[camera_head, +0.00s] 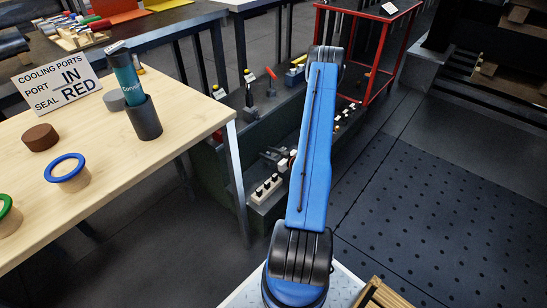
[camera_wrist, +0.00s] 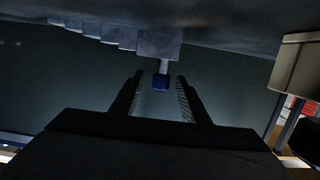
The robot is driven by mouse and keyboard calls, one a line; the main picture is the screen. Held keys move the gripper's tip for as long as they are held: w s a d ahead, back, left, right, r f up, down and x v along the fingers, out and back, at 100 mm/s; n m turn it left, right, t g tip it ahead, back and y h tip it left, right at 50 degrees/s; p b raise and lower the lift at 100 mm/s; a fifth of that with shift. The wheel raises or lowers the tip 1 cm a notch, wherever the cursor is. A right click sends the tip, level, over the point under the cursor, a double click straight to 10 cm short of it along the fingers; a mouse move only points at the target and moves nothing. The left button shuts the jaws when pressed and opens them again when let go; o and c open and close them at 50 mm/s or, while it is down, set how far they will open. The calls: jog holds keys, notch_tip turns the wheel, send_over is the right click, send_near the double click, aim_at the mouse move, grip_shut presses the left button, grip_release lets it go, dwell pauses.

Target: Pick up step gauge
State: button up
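In the wrist view, a grey stepped bar (camera_wrist: 120,36), which looks like the step gauge, runs along the top of the picture. A short pale stem with a blue end (camera_wrist: 160,81) hangs from its right, tallest part. My gripper (camera_wrist: 160,78) is open, with its two dark fingers apart on either side of the blue end as seen. I cannot tell whether they touch it or how deep it sits between them. In the head view my blue arm reaches away over the dark bench and hides my gripper; I cannot make out the stepped bar there.
In the head view, a low dark bench (camera_head: 237,181) holds several small tools and a white block with dark knobs (camera_head: 265,189). A wooden table (camera_head: 110,185) with a dark cup (camera_head: 144,118) and a sign (camera_head: 57,82) stands left. A red frame (camera_head: 367,60) stands behind; open floor lies right.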

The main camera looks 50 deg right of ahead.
grip_shut()
dwell(1.3)
